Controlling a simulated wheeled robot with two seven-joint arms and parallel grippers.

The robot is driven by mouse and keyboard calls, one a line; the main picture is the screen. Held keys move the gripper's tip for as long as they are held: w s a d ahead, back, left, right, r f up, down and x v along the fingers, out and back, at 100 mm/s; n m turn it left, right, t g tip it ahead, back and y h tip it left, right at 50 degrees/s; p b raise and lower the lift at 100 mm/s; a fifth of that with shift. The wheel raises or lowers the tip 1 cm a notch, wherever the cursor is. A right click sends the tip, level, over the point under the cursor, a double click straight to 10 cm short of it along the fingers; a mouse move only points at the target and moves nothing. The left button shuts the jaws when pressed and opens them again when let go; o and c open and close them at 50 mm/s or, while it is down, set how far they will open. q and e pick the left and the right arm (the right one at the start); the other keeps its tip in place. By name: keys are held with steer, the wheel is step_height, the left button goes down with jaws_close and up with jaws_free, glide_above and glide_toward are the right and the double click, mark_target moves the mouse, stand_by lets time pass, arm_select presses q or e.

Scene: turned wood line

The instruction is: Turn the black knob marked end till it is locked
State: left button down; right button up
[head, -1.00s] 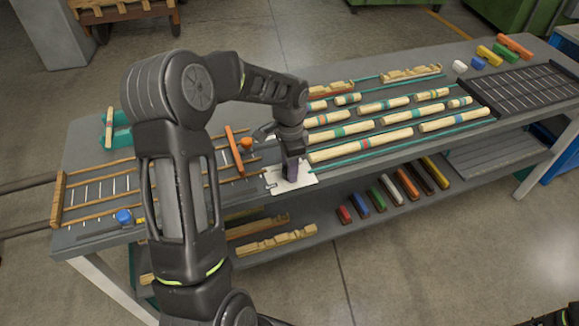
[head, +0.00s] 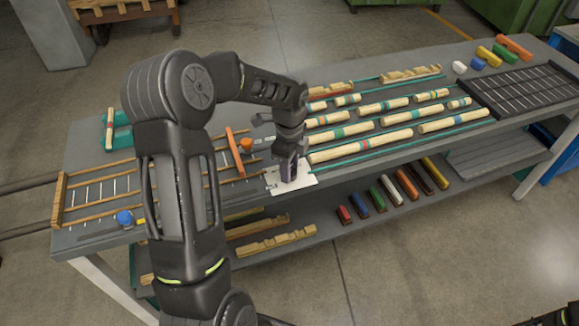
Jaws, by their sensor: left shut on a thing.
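My left gripper (head: 289,180) points straight down at the white plate (head: 306,183) on the front edge of the bench. Its fingers are shut at the plate, where they cover the black knob. The knob itself is hidden behind the fingers, so neither its mark nor its angle can be read. A dark part of my right arm shows at the bottom right corner; its gripper cannot be made out.
Left of the plate is a wooden rail frame (head: 60,200) with an orange bar (head: 235,152) and a blue knob (head: 124,217). Banded wooden rods (head: 360,142) lie on the right. A black grid tray (head: 520,88) is farther right. Coloured blocks lie on the lower shelf.

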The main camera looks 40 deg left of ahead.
stand_by(0.4)
arm_select(q)
steer(key=c, duration=0.9)
jaws_free()
steer(key=shift+r, duration=0.15)
step_height(320, 180, up, 8)
steer(key=shift+f+b, duration=0.2)
steer(key=shift+b, duration=0.35)
steer(key=shift+f, duration=0.1)
